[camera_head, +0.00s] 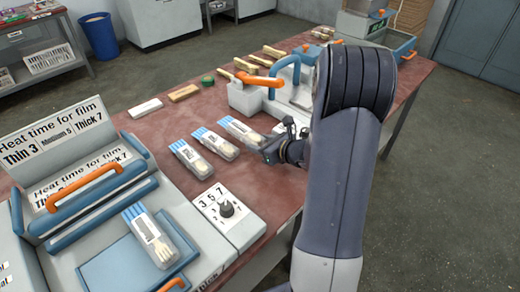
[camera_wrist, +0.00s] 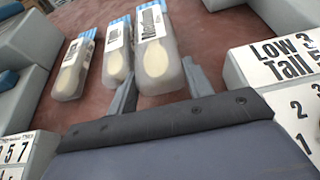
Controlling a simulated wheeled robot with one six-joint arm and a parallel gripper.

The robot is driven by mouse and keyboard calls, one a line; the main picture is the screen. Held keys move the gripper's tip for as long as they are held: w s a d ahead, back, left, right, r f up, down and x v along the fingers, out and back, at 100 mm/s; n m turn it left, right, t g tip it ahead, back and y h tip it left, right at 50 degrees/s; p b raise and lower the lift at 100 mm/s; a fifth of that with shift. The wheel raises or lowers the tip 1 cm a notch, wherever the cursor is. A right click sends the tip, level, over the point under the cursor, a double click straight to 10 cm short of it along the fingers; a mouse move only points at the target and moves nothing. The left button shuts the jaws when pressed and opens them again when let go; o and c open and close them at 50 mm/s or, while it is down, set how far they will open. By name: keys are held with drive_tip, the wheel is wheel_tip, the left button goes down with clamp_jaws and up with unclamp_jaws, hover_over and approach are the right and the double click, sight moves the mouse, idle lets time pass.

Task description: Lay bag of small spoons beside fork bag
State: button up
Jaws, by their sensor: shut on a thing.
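My gripper (camera_head: 268,152) is low over the red table at its near side. In the wrist view its two fingers (camera_wrist: 160,88) are on either side of the end of a clear bag (camera_wrist: 153,60) with a blue top, a white label and a pale spoon bowl inside. The gripper is shut on this bag, which shows in the head view (camera_head: 240,131) as the rightmost of three in a row. A bag with pale tines, seemingly forks (camera_head: 150,236), lies tilted on the press at the front left.
Two similar spoon bags, the middle one (camera_head: 215,144) and the left one (camera_head: 190,159), lie close by on the red table (camera_head: 172,122). A dial box (camera_head: 228,215) stands in front. A machine with an orange handle (camera_head: 258,79) stands behind the held bag.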

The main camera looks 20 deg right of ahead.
drive_tip(key=shift+f, duration=1.35)
drive_tip(key=shift+f+b, duration=0.2)
drive_tip(key=shift+b, duration=0.1)
drive_tip(key=o, duration=0.9)
drive_tip(key=shift+o, duration=0.2)
drive_tip(key=shift+r, duration=0.1)
